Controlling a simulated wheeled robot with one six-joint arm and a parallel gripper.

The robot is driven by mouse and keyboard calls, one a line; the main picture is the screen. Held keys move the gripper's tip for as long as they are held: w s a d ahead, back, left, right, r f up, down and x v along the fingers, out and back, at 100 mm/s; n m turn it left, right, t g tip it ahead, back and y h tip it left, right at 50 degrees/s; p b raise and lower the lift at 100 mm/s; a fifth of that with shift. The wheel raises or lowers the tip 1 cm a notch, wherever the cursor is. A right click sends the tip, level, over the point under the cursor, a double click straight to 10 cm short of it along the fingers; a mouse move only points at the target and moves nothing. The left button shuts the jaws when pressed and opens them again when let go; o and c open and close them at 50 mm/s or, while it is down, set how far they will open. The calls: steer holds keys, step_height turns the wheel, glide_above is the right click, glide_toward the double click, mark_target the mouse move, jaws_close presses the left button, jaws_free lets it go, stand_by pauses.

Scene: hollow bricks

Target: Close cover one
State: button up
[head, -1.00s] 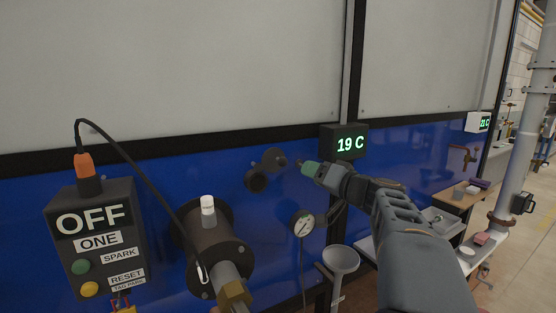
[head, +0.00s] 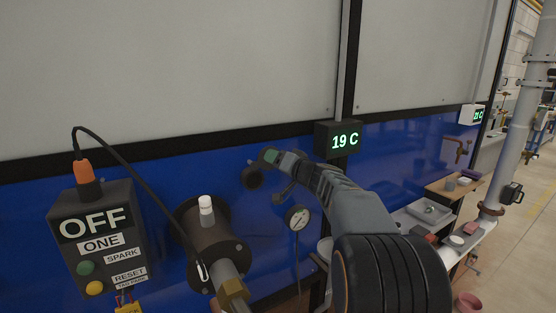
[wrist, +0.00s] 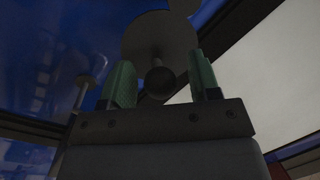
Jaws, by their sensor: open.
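Cover one looks like the small dark round plate (wrist: 143,35) with a ball-ended knob (wrist: 160,82) in the wrist view. In the head view my gripper hides most of it. A dark round port (head: 251,178) sits on the blue wall just left of and below my gripper, and the plate appears swung aside from it. My gripper (head: 267,157) has green fingers and is at the plate. In the wrist view its fingers (wrist: 161,65) are apart, one on each side of the knob. I cannot tell whether they touch it.
Left of my gripper are a burner (head: 207,240) with a black cable and a control box (head: 97,235) reading OFF, ONE. A gauge (head: 298,217) hangs below the arm. A 19 C display (head: 338,140) is close above the arm. A shelf (head: 440,213) stands right.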

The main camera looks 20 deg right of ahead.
steer(key=shift+c, duration=0.2)
jaws_close()
stand_by(0.4)
